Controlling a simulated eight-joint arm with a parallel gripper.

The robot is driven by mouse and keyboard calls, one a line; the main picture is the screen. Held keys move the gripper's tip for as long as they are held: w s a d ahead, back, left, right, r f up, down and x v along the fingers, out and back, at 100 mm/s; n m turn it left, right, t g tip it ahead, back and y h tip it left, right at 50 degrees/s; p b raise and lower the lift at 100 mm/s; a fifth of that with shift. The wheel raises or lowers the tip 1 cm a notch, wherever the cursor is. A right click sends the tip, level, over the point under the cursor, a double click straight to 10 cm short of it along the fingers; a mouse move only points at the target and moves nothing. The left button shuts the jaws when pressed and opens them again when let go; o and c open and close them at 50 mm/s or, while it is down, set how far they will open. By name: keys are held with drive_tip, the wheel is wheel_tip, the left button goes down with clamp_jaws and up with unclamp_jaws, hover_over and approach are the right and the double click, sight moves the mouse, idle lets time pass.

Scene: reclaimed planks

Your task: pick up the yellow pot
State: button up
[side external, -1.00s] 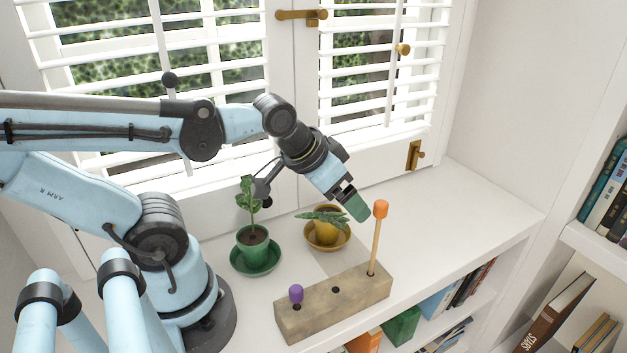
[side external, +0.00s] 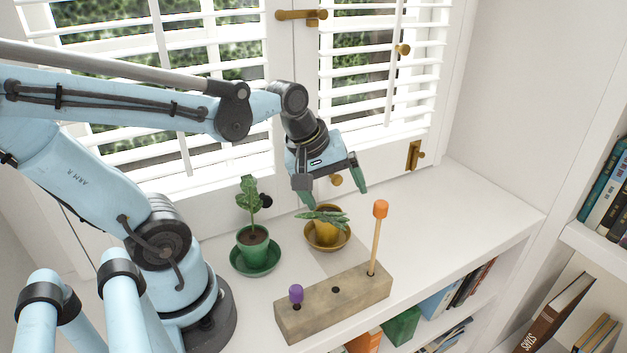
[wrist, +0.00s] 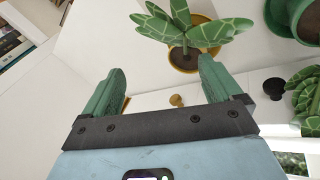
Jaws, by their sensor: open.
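The yellow pot (side external: 325,235) stands upright in a yellow saucer on the white shelf top in the side view. It holds a plant with broad, pale-veined leaves that spread over its rim. In the wrist view the yellow pot (wrist: 183,70) shows beyond the fingertips, partly covered by its leaves. My gripper (side external: 336,199) is open and empty above the pot, pointing down with its green fingers spread. In the wrist view my gripper (wrist: 160,68) has nothing between its fingers.
A green pot (side external: 252,254) with an upright plant stands in a green saucer to the left. A wooden block (side external: 335,304) in front holds a purple-topped peg (side external: 296,293) and a tall orange-topped rod (side external: 380,210). Window blinds stand behind. The shelf top at right is clear.

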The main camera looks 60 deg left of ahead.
sight(321, 213)
drive_tip(key=n, duration=0.1)
drive_tip(key=a+n, duration=0.1)
drive_tip(key=n, duration=0.1)
drive_tip(key=shift+f, duration=0.2)
drive_tip(key=n, duration=0.2)
drive_tip(key=a+n+g, duration=0.1)
drive_tip(key=n, duration=0.2)
drive_tip(key=shift+w+a+f+n+h, duration=0.1)
drive_tip(key=shift+a+f+n+h, duration=0.2)
drive_tip(key=n, duration=0.1)
drive_tip(key=a+n, duration=0.1)
drive_tip(key=n, duration=0.2)
drive_tip(key=shift+a+f+g+h, duration=0.15)
drive_tip(key=shift+f+g+h, duration=0.15)
drive_tip(key=shift+g, duration=0.1)
drive_tip(key=n, duration=0.3)
drive_tip(key=shift+a+f+n+g, duration=0.2)
drive_tip(key=shift+a+n+g, duration=0.1)
drive_tip(key=shift+a, duration=0.1)
drive_tip(key=shift+s+x, duration=0.15)
drive_tip(key=shift+x, duration=1.7)
drive_tip(key=shift+s+x, duration=0.1)
drive_tip(key=shift+x, duration=1.75)
drive_tip(key=shift+d, duration=0.1)
drive_tip(key=shift+c, duration=0.2)
drive_tip(key=c, duration=1.4)
drive_tip(key=shift+r, duration=0.15)
